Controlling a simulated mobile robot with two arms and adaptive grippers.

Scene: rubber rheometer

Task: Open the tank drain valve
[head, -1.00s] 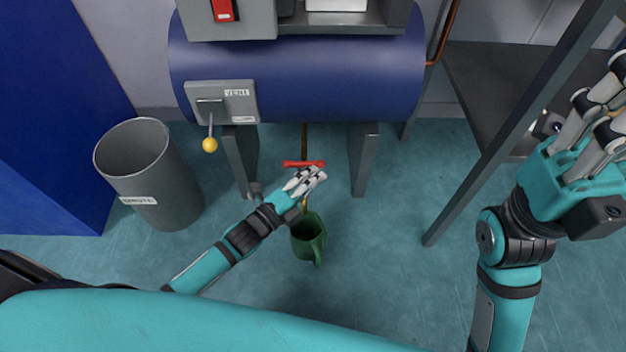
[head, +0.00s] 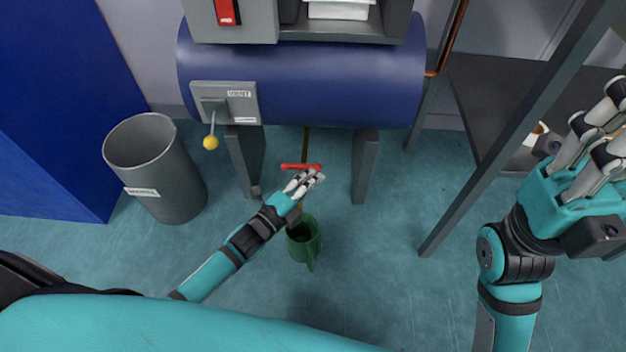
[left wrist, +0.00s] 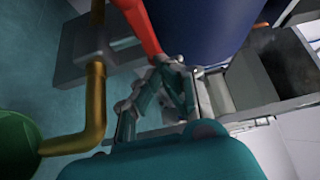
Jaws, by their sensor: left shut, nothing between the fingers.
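The drain valve's red handle (head: 292,166) lies crosswise under the blue tank (head: 300,85). My left gripper (head: 314,177) is shut and empty, with its fingertips at the right end of the handle. In the left wrist view the red handle (left wrist: 138,25) comes down from the top to just beside the fingertips (left wrist: 165,68); whether they touch is unclear. The brass drain pipe (left wrist: 95,105) bends down toward the green jug (left wrist: 15,145). In the head view the jug (head: 303,240) stands on the floor below my left gripper. My right gripper (head: 617,112) is raised at the right, open and empty.
Tank legs (head: 245,160) and (head: 365,165) stand either side of the handle. A vent lever with a yellow knob (head: 211,142) is on the tank's left. A grey bin (head: 160,180) stands at the left. A metal rack (head: 490,150) stands at the right. The front floor is clear.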

